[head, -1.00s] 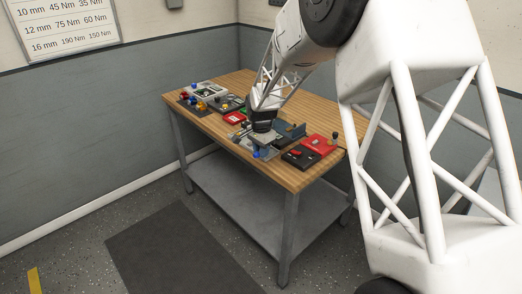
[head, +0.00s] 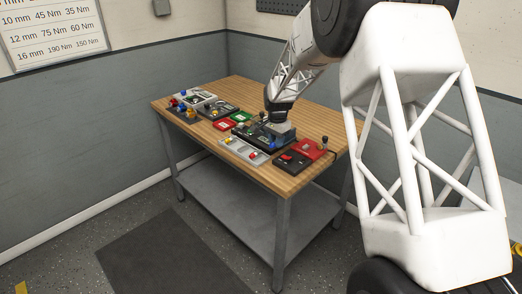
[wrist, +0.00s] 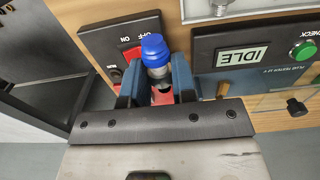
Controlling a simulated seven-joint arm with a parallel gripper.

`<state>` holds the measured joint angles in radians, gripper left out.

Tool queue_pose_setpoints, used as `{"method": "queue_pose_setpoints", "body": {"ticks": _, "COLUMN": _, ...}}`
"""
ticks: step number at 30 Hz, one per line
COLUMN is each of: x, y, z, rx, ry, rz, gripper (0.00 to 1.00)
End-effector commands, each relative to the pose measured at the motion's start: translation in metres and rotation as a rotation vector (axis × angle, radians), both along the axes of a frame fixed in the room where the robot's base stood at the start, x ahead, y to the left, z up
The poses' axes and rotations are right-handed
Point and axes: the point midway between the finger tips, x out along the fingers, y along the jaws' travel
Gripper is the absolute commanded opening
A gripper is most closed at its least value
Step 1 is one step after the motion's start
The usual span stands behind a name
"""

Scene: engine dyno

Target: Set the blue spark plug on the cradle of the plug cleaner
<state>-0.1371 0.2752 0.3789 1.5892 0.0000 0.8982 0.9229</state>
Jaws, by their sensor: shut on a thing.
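The blue spark plug (wrist: 154,48) is between the fingers of my gripper (wrist: 157,77) in the wrist view, blue end outward, with its metal body showing below the cap. My gripper is shut on it. Behind it is a black unit (wrist: 97,40) with a red ON/OFF switch and a RUN lamp, which may be the plug cleaner. A cradle cannot be made out; the fingers and plug cover part of the unit. In the head view my gripper (head: 279,121) is low over the equipment row, and its contact with anything below is unclear.
A plug tester (wrist: 250,50) with an IDLE display and green button lies to the right in the wrist view. In the head view, a grey tray (head: 232,149) lies at the bench's front edge. Red and black units (head: 290,162) stand to its right. The bench's rear is clear.

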Motion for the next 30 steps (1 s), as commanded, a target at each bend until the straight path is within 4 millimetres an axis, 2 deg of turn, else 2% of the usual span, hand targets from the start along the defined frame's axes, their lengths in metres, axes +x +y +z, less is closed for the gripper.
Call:
{"method": "queue_pose_setpoints", "body": {"ticks": 1, "x": 0.010, "y": -0.016, "z": 0.002, "rx": 0.000, "ry": -0.001, "rz": -0.006, "gripper": 0.02}}
{"method": "queue_pose_setpoints", "body": {"ticks": 9, "x": 0.048, "y": -0.090, "z": 0.016, "rx": 0.000, "ry": 0.000, "rz": -0.005, "gripper": 0.02}}
{"method": "queue_pose_setpoints", "body": {"ticks": 15, "x": 0.063, "y": -0.127, "z": 0.024, "rx": 0.001, "ry": -0.001, "rz": -0.003, "gripper": 0.02}}
{"method": "queue_pose_setpoints", "body": {"ticks": 21, "x": 0.069, "y": -0.140, "z": 0.026, "rx": 0.000, "ry": 0.000, "rz": -0.001, "gripper": 0.02}}
{"method": "queue_pose_setpoints", "body": {"ticks": 30, "x": 0.069, "y": -0.140, "z": 0.026, "rx": 0.000, "ry": 0.000, "rz": -0.001, "gripper": 0.02}}
